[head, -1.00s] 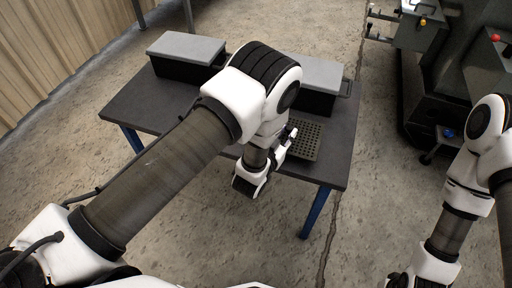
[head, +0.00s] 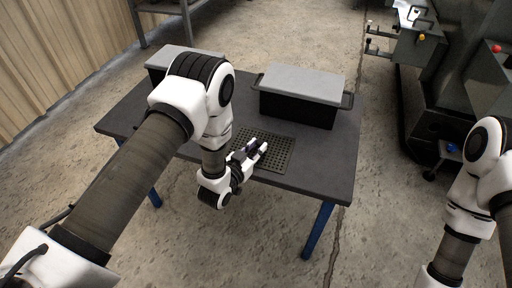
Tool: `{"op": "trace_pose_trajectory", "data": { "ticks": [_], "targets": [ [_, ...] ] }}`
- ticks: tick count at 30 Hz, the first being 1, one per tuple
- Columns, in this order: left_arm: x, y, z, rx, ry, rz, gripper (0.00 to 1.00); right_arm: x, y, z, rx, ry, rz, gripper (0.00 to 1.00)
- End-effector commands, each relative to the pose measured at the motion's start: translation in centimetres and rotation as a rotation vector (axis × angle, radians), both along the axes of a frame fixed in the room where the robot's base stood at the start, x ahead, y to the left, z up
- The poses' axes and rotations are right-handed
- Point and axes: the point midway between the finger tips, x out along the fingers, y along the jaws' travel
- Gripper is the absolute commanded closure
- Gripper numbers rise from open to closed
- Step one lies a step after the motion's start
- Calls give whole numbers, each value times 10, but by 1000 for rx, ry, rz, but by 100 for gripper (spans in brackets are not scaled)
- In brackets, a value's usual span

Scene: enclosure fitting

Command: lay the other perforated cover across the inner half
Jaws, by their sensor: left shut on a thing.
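A dark perforated cover (head: 279,155) is a flat plate with rows of holes, over the front middle of the table. My left gripper (head: 261,148) is shut on it, with the fingers over its middle. The gripper and wrist hide part of its left side. I cannot tell whether the plate touches the table or is just above it. A black box with a grey top (head: 303,83) and side handles stands behind the cover. A second such box (head: 157,74) stands at the back left, partly hidden by my left arm. My right gripper is out of view.
The dark table (head: 325,165) has blue legs and a bare strip at its right front. A grey machine (head: 450,80) stands on the floor at the right. A shelf or bench (head: 170,8) stands at the far back, and a ribbed wall runs along the left.

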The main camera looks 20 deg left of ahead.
Motion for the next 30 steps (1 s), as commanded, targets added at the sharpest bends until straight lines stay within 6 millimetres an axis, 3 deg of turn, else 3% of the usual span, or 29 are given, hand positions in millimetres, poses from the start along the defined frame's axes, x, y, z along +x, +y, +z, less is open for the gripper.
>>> {"op": "trace_pose_trajectory", "data": {
  "ticks": [1, 3, 14, 17, 27, 30],
  "targets": [
    [0, 0, -2, 0, 0, 0, 71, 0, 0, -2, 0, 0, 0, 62],
    [0, 0, -1, 0, 0, 0, 49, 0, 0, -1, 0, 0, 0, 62],
    [-1, 0, 4, 0, 1, 0, 49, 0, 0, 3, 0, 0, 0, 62],
    [-15, 3, 4, 0, 4, 0, 49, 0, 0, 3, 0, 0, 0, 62],
    [-96, 22, 16, -1, 5, 2, 49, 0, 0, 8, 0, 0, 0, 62],
    [-110, 26, 18, 0, 3, 1, 49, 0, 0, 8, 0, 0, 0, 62]
  ]
}}
